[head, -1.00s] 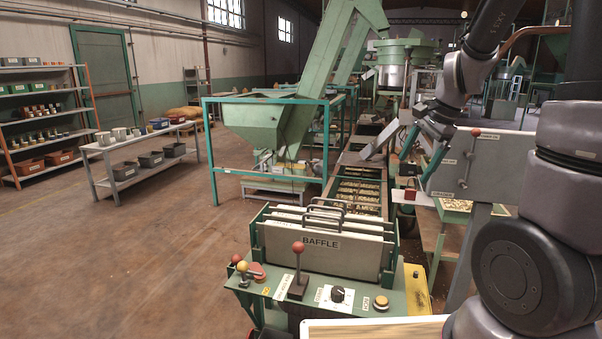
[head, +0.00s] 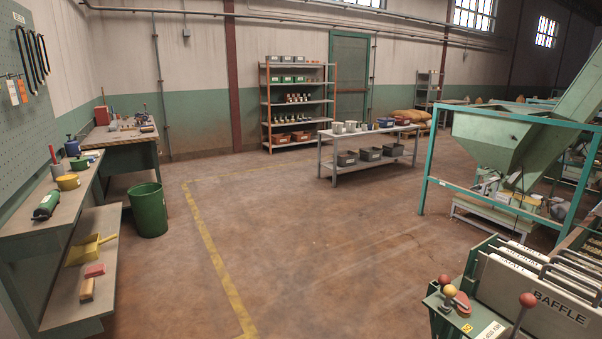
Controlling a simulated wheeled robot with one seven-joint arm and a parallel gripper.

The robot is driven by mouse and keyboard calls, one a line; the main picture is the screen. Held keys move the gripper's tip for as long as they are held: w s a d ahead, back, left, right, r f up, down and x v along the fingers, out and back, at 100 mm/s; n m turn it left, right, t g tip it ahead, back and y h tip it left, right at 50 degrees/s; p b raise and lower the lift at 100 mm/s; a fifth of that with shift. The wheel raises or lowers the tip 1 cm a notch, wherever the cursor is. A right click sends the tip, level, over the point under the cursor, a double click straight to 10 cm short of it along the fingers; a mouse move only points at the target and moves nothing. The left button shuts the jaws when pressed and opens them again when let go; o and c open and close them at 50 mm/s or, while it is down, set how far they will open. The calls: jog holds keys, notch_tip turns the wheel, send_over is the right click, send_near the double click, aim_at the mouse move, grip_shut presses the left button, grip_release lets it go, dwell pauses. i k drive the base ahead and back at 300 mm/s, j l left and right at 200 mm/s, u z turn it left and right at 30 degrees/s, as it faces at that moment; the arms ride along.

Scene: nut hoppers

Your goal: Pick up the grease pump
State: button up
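I cannot tell for sure which thing is the grease pump. On the left bench (head: 25,217) in the head view, a dark green cylinder with black ends (head: 46,205) lies near the front edge. Farther back on that bench stand a small blue container with a narrow top (head: 72,147), a grey item with a red upright handle (head: 56,168), a yellow round pot (head: 68,182) and a green-and-red item (head: 79,163). My gripper is out of view.
A green bin (head: 149,210) stands on the floor past the bench. A second workbench (head: 122,135) stands behind it. The baffle machine (head: 535,300) is at lower right. The middle floor is clear.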

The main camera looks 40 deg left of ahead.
aim_at(43, 212)
jog(key=u, duration=3.05)
jog(key=i+l+u, duration=0.15)
jog(key=i+l, duration=0.15)
jog(key=i, duration=0.45)
jog(key=i+l+u, duration=0.15)
jog(key=i+l, duration=0.25)
jog(key=i, duration=0.3)
jog(key=i+l+u, duration=0.15)
jog(key=i+l, duration=0.3)
jog(key=i, duration=0.25)
jog(key=i+l+u, duration=0.15)
jog(key=i+l, duration=0.4)
jog(key=i, duration=0.1)
